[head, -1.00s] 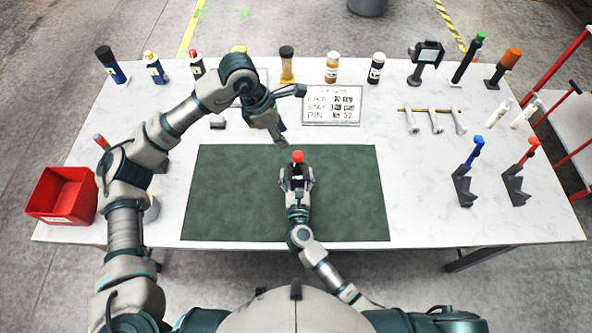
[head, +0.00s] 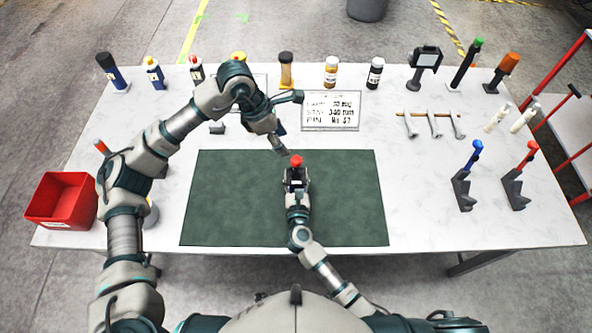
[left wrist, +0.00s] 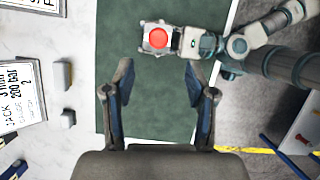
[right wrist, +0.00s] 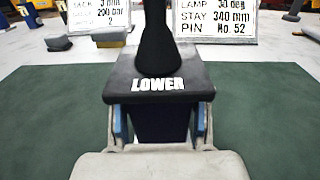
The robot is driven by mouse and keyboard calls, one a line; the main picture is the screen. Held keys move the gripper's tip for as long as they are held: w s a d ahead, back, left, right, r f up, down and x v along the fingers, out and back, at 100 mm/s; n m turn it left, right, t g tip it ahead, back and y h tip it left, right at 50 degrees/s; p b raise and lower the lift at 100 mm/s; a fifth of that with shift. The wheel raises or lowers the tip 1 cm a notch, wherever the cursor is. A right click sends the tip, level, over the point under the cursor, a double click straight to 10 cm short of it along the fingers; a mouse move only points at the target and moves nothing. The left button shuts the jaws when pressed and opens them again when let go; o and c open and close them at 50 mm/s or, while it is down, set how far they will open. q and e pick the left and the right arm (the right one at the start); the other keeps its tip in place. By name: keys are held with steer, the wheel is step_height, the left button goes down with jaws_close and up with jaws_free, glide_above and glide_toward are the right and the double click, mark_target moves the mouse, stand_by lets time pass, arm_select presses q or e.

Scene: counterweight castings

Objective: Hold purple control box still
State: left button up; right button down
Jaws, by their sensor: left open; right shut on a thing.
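The control box (right wrist: 160,118) stands on the green mat (head: 235,205). In the right wrist view it has a black top lettered LOWER, a black stem and a very dark bluish-purple body. Its round red knob (head: 296,161) shows in the head view, and the red knob also shows from above in the left wrist view (left wrist: 157,38). My right gripper (head: 296,186) is shut on the box, a finger on each side. My left gripper (head: 288,124) is open and empty above the mat's back edge, behind the box and apart from it.
Blue (head: 465,175) and red (head: 517,175) levers stand at right. A red bin (head: 62,200) is at the left edge. The mat beside the box is clear.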

mark_target(293, 159)
arm_select(q)
steer(key=a+f+m+h, duration=0.1)
steer(key=a+f+h, duration=0.55)
steer(key=h, duration=0.25)
steer(key=x, duration=1.1)
steer(key=shift+w+d+r, duration=0.1)
steer(key=shift+w+r, duration=0.1)
steer(key=shift+r, duration=0.1)
